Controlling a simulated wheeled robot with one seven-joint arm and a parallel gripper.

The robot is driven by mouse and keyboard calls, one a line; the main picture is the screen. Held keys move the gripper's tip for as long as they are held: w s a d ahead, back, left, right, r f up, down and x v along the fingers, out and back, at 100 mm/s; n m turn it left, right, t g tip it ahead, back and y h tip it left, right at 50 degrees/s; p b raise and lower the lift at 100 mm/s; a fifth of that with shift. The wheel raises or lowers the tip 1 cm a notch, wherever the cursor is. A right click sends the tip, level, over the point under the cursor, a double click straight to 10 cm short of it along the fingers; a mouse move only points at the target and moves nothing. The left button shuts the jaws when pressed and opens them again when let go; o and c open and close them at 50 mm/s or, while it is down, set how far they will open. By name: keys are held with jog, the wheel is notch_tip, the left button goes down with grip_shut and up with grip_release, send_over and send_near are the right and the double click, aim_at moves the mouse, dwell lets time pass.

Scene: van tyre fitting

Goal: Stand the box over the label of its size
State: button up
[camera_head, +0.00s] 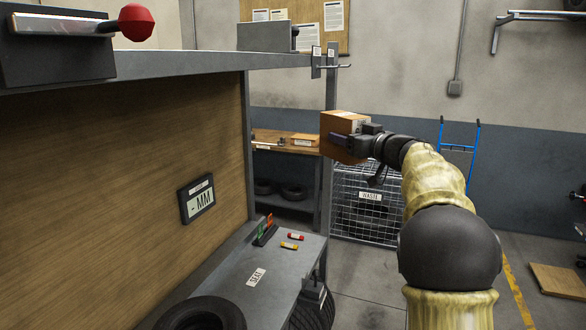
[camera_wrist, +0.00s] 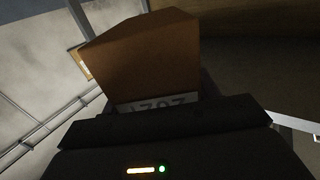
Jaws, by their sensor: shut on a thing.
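The box fills the upper middle of the wrist view (camera_wrist: 145,62). A white label with large dark characters (camera_wrist: 160,103) shows at its near edge in the wrist view, partly hidden by my gripper and upside down. Small tags (camera_head: 331,54) hang at the end of the upper shelf. I cannot read a size on any of them.
A grey upper shelf (camera_head: 190,62) runs along the left. Below it, a grey bench (camera_head: 285,262) carries a tyre, a white label and small red and yellow items.

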aim_at(344, 162)
jog(key=a+f+m+t+h+p, duration=0.1)
jog(key=a+f+m+h, duration=0.15)
jog(key=f, duration=1.55)
jog(key=a+f+m+t+h+p, duration=0.1)
jog(key=a+f+h, duration=0.15)
jog(key=f, duration=1.65)
jog(key=s+d+f+m+h+p, duration=0.1)
jog(key=s+d+f+m+h, duration=0.15)
jog(key=s+f, duration=0.85)
jog(key=s+d+f+t+h+p, duration=0.1)
jog(key=s+d+f+h, duration=0.1)
jog(key=s+f, duration=0.4)
jog(key=s+d, duration=0.1)
jog(key=s, duration=0.2)
jog(key=shift+s+f+p, duration=0.25)
jog(key=shift+f+p, duration=0.05)
jog(key=shift+f, duration=0.05)
jog(key=shift+f, duration=0.1)
